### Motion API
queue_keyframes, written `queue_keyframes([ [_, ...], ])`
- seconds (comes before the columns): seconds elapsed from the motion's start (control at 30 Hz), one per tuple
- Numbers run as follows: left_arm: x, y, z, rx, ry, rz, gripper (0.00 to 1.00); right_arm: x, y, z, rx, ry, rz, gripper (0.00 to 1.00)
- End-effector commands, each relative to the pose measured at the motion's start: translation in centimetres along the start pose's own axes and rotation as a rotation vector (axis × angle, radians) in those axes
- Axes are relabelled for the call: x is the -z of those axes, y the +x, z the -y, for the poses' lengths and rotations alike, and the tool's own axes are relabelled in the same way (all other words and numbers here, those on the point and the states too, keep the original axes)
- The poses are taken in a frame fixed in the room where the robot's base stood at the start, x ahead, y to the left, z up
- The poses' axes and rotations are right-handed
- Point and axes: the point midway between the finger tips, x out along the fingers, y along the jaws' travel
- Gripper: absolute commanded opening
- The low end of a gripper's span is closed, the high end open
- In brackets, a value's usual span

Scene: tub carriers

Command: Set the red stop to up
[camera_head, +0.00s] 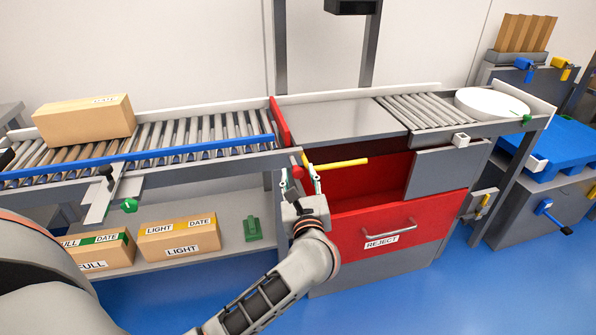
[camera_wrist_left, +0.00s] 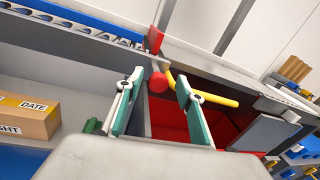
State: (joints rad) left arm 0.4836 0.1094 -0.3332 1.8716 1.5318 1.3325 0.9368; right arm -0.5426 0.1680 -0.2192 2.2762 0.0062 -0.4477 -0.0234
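The red stop (camera_head: 280,122) is a thin red plate across the right end of the roller conveyor. It shows above the rollers and beside the grey plate; its exact setting is hard to tell. In the left wrist view its edge (camera_wrist_left: 155,40) is above a round red knob (camera_wrist_left: 158,82). The same knob (camera_head: 298,172) shows small in the head view. My left gripper (camera_head: 306,172) is at the conveyor's front edge by the knob. Its two fingers (camera_wrist_left: 159,84) are apart, with the knob between their tips in the picture; contact cannot be told. My right gripper is not in view.
A yellow bar (camera_head: 340,163) sticks out just right of my left gripper, above the open red REJECT drawer (camera_head: 400,220). A carton (camera_head: 86,120) lies on the rollers behind a blue rail (camera_head: 150,155). Cartons (camera_head: 180,238) and a green block (camera_head: 252,229) sit on the lower shelf.

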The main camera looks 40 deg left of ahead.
Motion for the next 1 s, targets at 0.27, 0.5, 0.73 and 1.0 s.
queue_keyframes([
  [0.27,0.1,-5.8,0.0,0.0,-0.002,-0.002,0.37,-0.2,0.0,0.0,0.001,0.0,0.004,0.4],
  [0.5,-0.1,-9.1,0.1,0.002,-0.002,0.001,0.37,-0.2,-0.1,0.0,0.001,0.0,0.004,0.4],
  [0.73,-0.1,-9.9,0.0,0.0,-0.001,0.002,0.37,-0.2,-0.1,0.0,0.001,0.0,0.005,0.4],
  [1.0,-0.2,-9.9,0.0,0.001,-0.001,0.003,0.37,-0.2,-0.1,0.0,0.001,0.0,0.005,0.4],
])
